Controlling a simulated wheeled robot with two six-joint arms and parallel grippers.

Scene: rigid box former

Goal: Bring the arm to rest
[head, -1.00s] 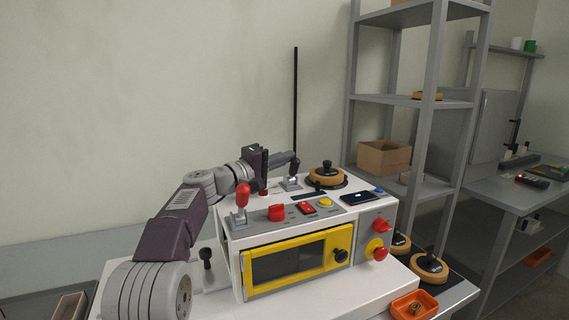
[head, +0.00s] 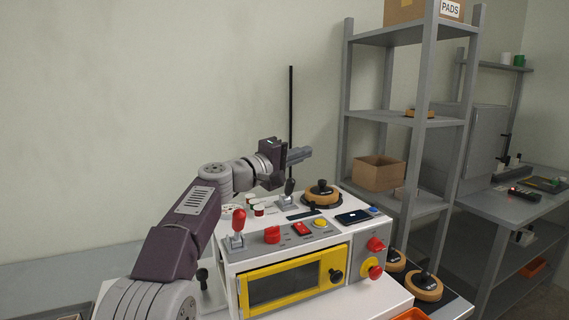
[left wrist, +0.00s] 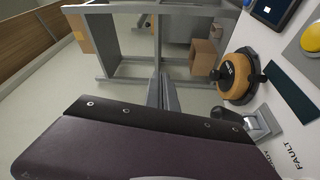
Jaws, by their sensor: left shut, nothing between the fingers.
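My left gripper (head: 299,155) is shut and empty. In the head view it is held above the back of the white machine (head: 225,262), in front of the upright black rod and pointing right. Its shut fingers (left wrist: 162,92) also show in the left wrist view, apart from the machine top. A round tan and black piece (head: 321,194) sits on the machine top to the right of and below the gripper; it also shows in the left wrist view (left wrist: 238,76). My right gripper is in neither view.
The black rod (head: 291,120) rises from a small grey bracket (head: 286,201) close to the gripper. A red-handled lever (head: 239,220) stands at the machine's front left. A grey shelf (head: 376,118) with a cardboard box (head: 379,173) stands to the right. The space above the machine's front is clear.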

